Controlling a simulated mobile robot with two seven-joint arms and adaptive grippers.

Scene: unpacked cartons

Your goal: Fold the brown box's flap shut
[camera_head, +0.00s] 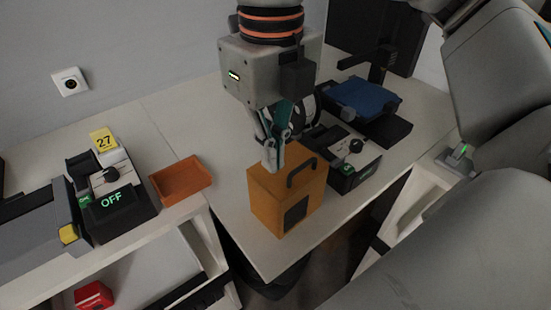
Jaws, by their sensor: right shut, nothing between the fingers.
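The brown box (269,208) stands upright near the front edge of the white table, orange-brown in colour. No flap is seen standing up; I cannot clearly tell the flap from the top. My right gripper (273,163) points down at the box's top, toward its left side, with its fingers shut and empty. Its tips are at or just above the top; I cannot tell if they touch. My left gripper is not in view.
Right of the box is a black device (345,175) with a dial, and behind it a blue-topped device (365,98). At left are an orange tray (181,179), a device marked OFF (117,201) and a yellow 27 tag (103,141). Table between tray and box is clear.

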